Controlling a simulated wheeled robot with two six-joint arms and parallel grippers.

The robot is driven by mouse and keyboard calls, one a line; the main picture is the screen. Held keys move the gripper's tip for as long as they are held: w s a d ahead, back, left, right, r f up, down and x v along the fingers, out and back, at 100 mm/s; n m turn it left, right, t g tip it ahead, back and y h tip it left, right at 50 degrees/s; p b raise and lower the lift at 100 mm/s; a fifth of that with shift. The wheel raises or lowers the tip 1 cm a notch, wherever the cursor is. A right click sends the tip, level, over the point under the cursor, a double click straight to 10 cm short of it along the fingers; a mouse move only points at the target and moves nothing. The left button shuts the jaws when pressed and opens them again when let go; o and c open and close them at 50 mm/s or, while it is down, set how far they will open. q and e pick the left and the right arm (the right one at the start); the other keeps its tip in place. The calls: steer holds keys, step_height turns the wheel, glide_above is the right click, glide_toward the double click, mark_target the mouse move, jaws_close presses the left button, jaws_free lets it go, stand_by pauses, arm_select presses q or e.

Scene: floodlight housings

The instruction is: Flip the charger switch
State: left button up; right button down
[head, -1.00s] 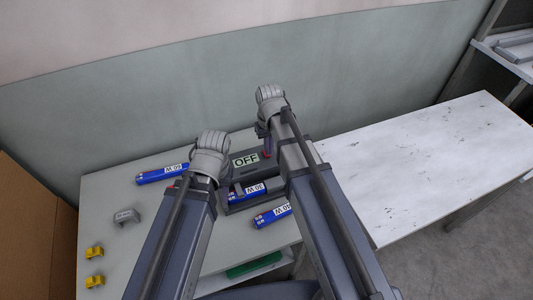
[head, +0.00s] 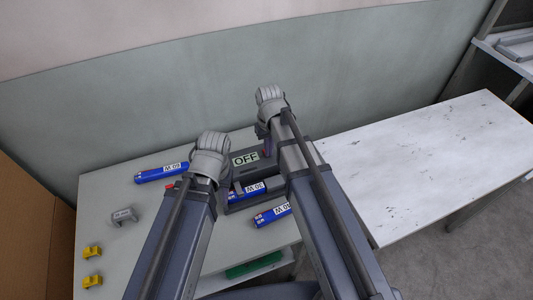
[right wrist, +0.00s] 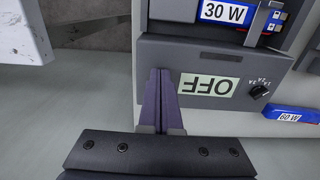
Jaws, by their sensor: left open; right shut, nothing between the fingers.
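The charger is a dark grey box with a lit display reading OFF (head: 245,159). Its front panel (right wrist: 205,55) shows in the right wrist view with the OFF display upside down and a black dial (right wrist: 259,91). A small red part (head: 267,153) shows right of the display in the head view. A blue 30 W battery (head: 252,190) lies in the charger's bay. My right gripper (right wrist: 160,72) is shut and empty, its fingertips over the panel's edge beside the display; the switch does not show clearly there. My left gripper (head: 209,165) is left of the charger, its fingers mostly hidden.
Blue batteries lie on the table left of the charger (head: 162,173) and in front of it (head: 271,215). A grey bracket (head: 124,216) and two yellow pieces (head: 92,252) (head: 92,281) lie at the left. A bare white table (head: 420,160) stands at the right.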

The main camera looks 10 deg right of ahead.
steer(key=shift+f, duration=0.35)
steer(key=shift+r, duration=0.15)
step_height(320, 180, up, 7)
steer(key=p, duration=0.6)
steer(key=shift+p, duration=0.3)
steer(key=s+a, duration=0.2)
steer(key=s, duration=0.5)
steer(key=s+a+n+h, duration=0.1)
steer(key=s+a, duration=0.2)
steer(key=s, duration=0.4)
steer(key=shift+s+a+n, duration=0.3)
steer(key=shift+s+a, duration=0.05)
steer(key=shift+s, duration=0.05)
